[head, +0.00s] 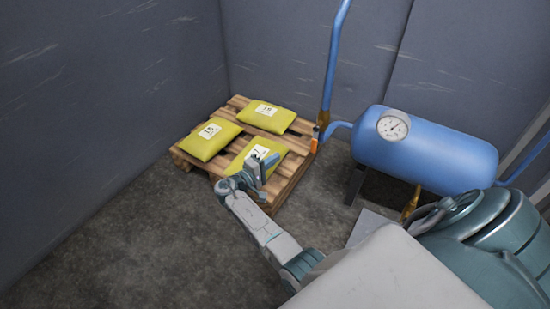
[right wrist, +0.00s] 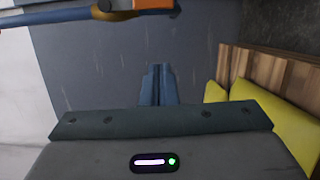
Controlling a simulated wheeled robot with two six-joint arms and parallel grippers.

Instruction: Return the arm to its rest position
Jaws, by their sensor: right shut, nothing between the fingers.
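My right gripper (head: 262,167) is above the near part of a wooden pallet (head: 272,194), over the nearest yellow bag. In the right wrist view its fingers (right wrist: 158,85) are together with nothing between them. The arm reaches up to it from the bottom of the head view. My left gripper is not in view.
The pallet bears three yellow bags: one at left (head: 209,141), one at back (head: 266,117) and one in front (head: 245,160). A blue tank (head: 440,155) with a gauge (head: 393,125) and a blue pipe (head: 336,50) stand at right. Grey walls enclose the corner; floor at left is clear.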

